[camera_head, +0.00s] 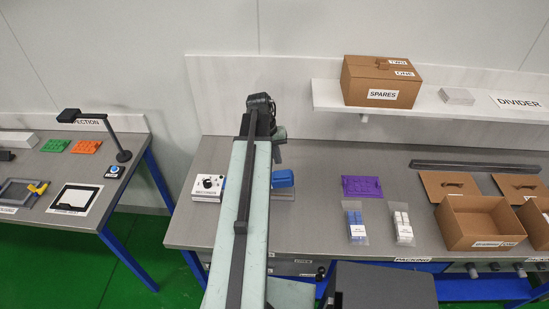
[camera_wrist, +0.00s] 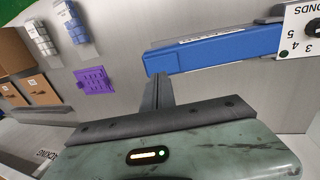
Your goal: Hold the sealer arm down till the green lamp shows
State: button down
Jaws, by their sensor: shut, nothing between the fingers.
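The sealer is on the grey bench, with a white dial box (camera_head: 208,187) and a blue arm (camera_head: 283,178). My arm crosses in front of its middle in the head view. In the wrist view the blue arm (camera_wrist: 215,49) runs from upper right towards the middle. The corner of its box (camera_wrist: 299,41) shows the numbers of a SECONDS dial. A small dark round spot (camera_wrist: 283,55) on the box shows no bright green. My gripper (camera_wrist: 154,84) is shut and empty, with its fingertips close beside the blue arm's free end. I cannot tell whether they touch.
A purple tray (camera_head: 362,187), a blue packet (camera_head: 356,222) and a white packet (camera_head: 401,224) lie right of the sealer. An open cardboard box (camera_head: 477,222) stands further right. A shelf (camera_head: 430,101) holds a SPARES box (camera_head: 381,81). The bench is clear between the sealer and purple tray.

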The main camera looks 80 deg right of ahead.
aim_at(282, 173)
jog(key=b+x, duration=0.4)
jog(key=x, duration=0.2)
jog(key=shift+f+b, duration=0.2)
jog(key=shift+b, duration=0.1)
jog(key=shift+r, duration=0.1)
